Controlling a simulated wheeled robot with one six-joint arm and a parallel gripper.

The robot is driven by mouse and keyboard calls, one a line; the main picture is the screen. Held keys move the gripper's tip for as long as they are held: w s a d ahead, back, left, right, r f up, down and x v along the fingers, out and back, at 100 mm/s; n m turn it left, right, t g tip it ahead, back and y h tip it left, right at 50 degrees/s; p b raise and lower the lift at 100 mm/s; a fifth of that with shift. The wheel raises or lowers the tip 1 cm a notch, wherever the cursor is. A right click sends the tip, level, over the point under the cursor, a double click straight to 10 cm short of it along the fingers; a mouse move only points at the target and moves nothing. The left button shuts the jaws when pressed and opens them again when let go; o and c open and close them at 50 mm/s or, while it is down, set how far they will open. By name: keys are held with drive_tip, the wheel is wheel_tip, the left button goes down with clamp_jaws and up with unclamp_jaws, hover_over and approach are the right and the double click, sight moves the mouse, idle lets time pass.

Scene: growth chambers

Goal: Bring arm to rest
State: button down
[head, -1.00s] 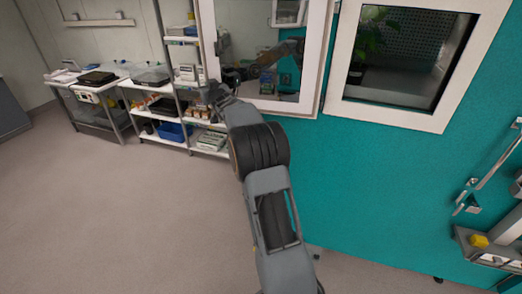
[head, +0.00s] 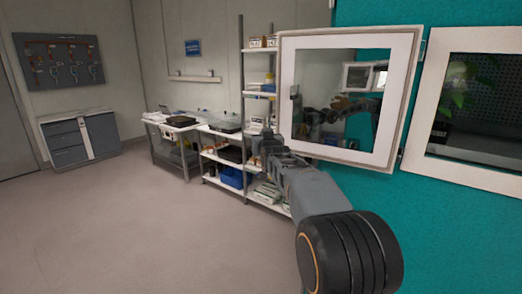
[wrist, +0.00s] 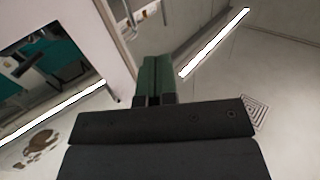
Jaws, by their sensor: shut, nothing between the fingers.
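My arm reaches from the lower right of the head view up toward the shelves. My gripper (head: 262,142) is at its far end, small and dark against the shelf rack, just left of the white-framed door (head: 290,140). In the wrist view the green fingers of my gripper (wrist: 155,72) are together with nothing between them. I see clear space around the fingertips there, with a white frame to the left.
The glazed door stands out from the teal wall (head: 440,220) and shows a reflection of my arm. A shelf rack (head: 243,60), a side table (head: 187,165) and a grey cabinet (head: 82,140) stand further back. The floor (head: 130,230) at left is open.

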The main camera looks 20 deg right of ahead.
drive_tip(key=shift+s+a, duration=0.55)
drive_tip(key=shift+a, duration=0.2)
drive_tip(key=s+a+f+g+y, duration=0.1)
drive_tip(key=s+a+f+g, duration=0.1)
drive_tip(key=s+f+g, duration=0.5)
drive_tip(key=s+a+f+g+y, duration=0.2)
drive_tip(key=s+f, duration=0.2)
drive_tip(key=f, duration=0.7)
drive_tip(key=s+a+f+n+g, duration=0.1)
drive_tip(key=s+a+f+g, duration=0.1)
drive_tip(key=s, duration=1)
drive_tip(key=s+a+f+n+g+p, duration=0.1)
drive_tip(key=s+a+f+g, duration=0.2)
drive_tip(key=s, duration=0.9)
drive_tip(key=shift+s+a, duration=0.25)
drive_tip(key=shift+a, duration=0.35)
